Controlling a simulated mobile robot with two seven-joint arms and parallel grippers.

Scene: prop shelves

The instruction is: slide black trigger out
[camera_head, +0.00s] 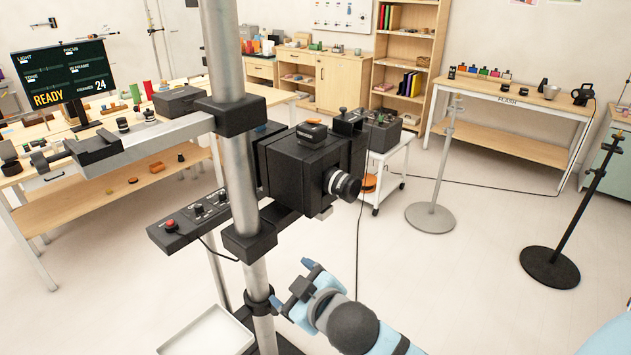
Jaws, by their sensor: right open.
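A black box camera (300,165) with a silver-ringed lens is mounted on a grey upright column (228,130). A black control box (195,220) with a red button (171,225) and several small knobs juts out to the left below it. A black slide block (95,147) sits at the left end of the grey cross arm (150,136). I cannot tell which black part is the trigger. My right gripper (292,284) is open and empty, below the camera and just right of the column. My left gripper is not in view.
A white tray (212,330) lies at the column's foot. A cable (358,250) hangs right of the camera. A grey stand (437,180) and a black stand (577,215) are on the right floor. Wooden tables are behind. Floor between my gripper and the stands is clear.

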